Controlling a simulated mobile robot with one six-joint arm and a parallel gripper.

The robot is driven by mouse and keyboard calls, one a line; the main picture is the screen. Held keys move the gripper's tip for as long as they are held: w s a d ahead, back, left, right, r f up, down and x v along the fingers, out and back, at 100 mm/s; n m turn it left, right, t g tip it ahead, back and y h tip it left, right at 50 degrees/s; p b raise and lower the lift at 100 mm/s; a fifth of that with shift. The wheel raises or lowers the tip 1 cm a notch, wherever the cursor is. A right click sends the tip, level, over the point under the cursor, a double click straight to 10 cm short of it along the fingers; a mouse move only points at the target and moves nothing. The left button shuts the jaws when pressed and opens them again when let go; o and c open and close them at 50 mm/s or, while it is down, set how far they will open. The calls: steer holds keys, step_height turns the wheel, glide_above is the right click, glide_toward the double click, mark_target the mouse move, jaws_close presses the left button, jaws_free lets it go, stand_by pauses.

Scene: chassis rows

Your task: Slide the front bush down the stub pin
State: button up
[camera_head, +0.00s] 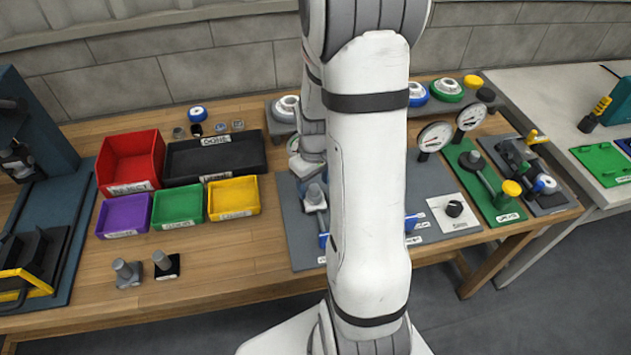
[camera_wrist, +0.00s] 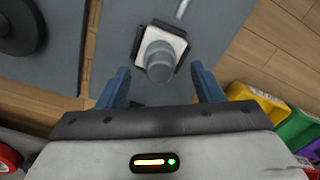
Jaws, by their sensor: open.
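In the wrist view a grey round pin or bush (camera_wrist: 160,60) stands on a pale square plate with a dark block around it. I cannot tell bush from pin there. My gripper (camera_wrist: 160,84) is open, its two blue fingers on either side of and nearer than this piece, with nothing held. My gripper is mostly hidden by my arm there.
Two more grey pin pieces stand at the bench's front left, one on a grey base (camera_head: 127,272), one on a black base (camera_head: 166,264). Red (camera_head: 130,160), purple (camera_head: 123,215), green (camera_head: 178,206) and yellow (camera_head: 233,197) bins stand left. Dial gauges (camera_head: 434,138) stand right.

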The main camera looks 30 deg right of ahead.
step_height(320, 180, up, 7)
steer(key=shift+r, duration=0.4)
stand_by(0.6)
steer(key=shift+a+r, duration=0.1)
steer(key=shift+r, duration=0.05)
steer(key=s+a+r+m+t, duration=0.2)
steer(key=s+a+r+t, duration=0.1)
steer(key=s+a+r, duration=0.7)
steer(key=shift+s+a+r, duration=0.35)
steer(key=shift+s+a, duration=0.4)
steer(key=shift+s, duration=0.5)
steer(key=shift+c, duration=0.2)
stand_by(0.5)
